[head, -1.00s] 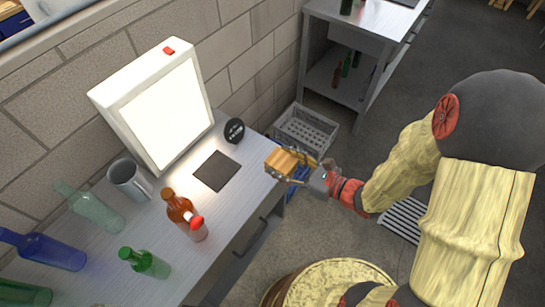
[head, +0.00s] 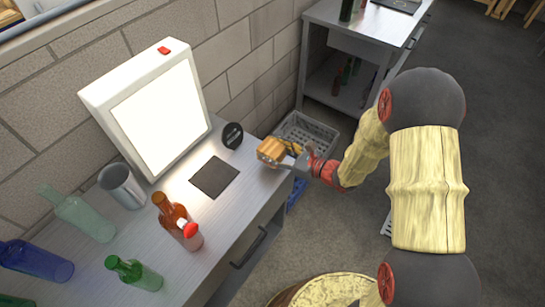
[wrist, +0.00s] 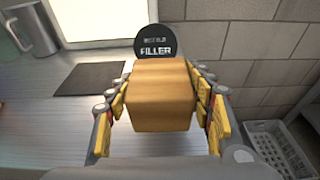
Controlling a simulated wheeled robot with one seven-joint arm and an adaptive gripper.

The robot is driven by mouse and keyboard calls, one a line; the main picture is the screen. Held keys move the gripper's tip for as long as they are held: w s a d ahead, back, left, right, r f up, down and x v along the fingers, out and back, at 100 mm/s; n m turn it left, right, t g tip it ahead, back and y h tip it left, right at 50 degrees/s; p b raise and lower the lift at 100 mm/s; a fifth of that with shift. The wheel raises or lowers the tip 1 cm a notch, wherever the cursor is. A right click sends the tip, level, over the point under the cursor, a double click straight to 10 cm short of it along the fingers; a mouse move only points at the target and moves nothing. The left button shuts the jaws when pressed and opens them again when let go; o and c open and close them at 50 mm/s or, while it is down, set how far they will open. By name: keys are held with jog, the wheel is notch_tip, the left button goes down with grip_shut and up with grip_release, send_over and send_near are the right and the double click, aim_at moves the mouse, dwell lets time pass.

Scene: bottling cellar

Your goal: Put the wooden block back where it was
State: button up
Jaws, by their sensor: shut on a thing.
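The wooden block (head: 270,150) is held in my gripper (head: 284,154) at the right end of the metal table (head: 225,215). In the wrist view the block (wrist: 160,95) sits between both yellow-padded fingers, with my gripper (wrist: 160,105) shut on it. The table top shows below and to the left of it; I cannot tell whether the block touches the table. A dark square mat (head: 214,177) lies on the table to the left of the block. A round black sign (wrist: 156,42) reading "FILLER" stands behind the block.
A lit white panel (head: 155,115) stands at the wall. A grey crate (head: 308,131) lies beyond the table's right end.

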jog(key=shift+w+f+b, duration=0.15)
jog(key=shift+f+b, duration=0.6)
jog(key=shift+f, duration=0.95)
jog(key=shift+f, duration=0.15)
jog(key=o, duration=1.2)
jog(key=shift+o, duration=0.6)
